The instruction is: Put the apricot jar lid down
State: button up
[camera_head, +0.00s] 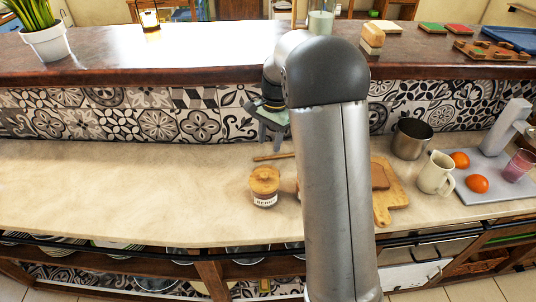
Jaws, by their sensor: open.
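A small jar (264,199) with a dark filling and a pale label stands on the light counter, just left of my arm. A round tan lid (265,176) with a knob sits on top of it. I cannot read the label well enough to tell whether it is the apricot jar. My gripper (273,138) is above and behind the jar, near the tiled wall, and is open. My own arm hides part of it. I see no lid between its fingers. Something pale orange (289,186) shows beside the jar, mostly hidden by my arm.
A thin wooden stick (273,157) lies behind the jar. Right of my arm are a wooden board (394,200), a metal pot (411,139), a cream mug (436,173) and a grey tray (490,192) with orange fruit. The counter's left side (110,190) is clear.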

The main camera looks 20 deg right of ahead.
jog(key=s+a+r+n, duration=0.1)
jog(key=s+n, duration=0.1)
jog(key=s, duration=0.5)
jog(key=s+a+r+n, duration=0.2)
jog(key=s+n, duration=0.1)
jog(key=s, duration=0.4)
jog(key=s+a+r+n+t+h, duration=0.1)
jog(key=s+r+n, duration=0.1)
jog(key=s, duration=0.6)
jog(key=shift+a+n, duration=0.15)
jog(key=shift+n, duration=0.45)
jog(key=shift+o, duration=0.6)
jog(key=s+f+n, duration=0.3)
jog(key=s, duration=0.5)
jog(key=shift+a+t+h, duration=0.2)
jog(key=shift+t+h, duration=0.1)
jog(key=shift+s, duration=0.1)
jog(key=shift+r, duration=0.1)
